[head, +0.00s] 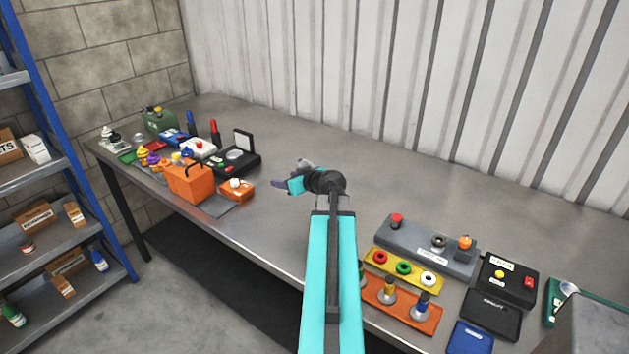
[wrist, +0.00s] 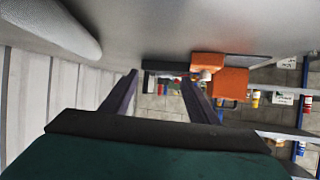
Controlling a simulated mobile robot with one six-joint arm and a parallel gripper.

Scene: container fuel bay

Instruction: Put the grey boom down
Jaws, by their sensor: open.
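A grey rounded boom (wrist: 52,24) shows in the wrist view at the upper left, against the grey tabletop, and appears to lie on it. It is outside my fingers, on the wall side. In the head view, a small grey end, probably of the boom (head: 305,164), shows just behind my gripper (head: 281,186); the rest is hidden by my arm. My gripper is low over the middle of the bench (head: 262,222). In the wrist view my gripper (wrist: 160,77) has its two dark fingers apart, with nothing held between them.
An orange box (head: 190,181) and a small orange block with a white knob (head: 236,189) stand left of my gripper, among clustered items. A grey tray (head: 425,246), yellow strip and black box (head: 507,280) are at the right. The bench towards the corrugated wall is clear.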

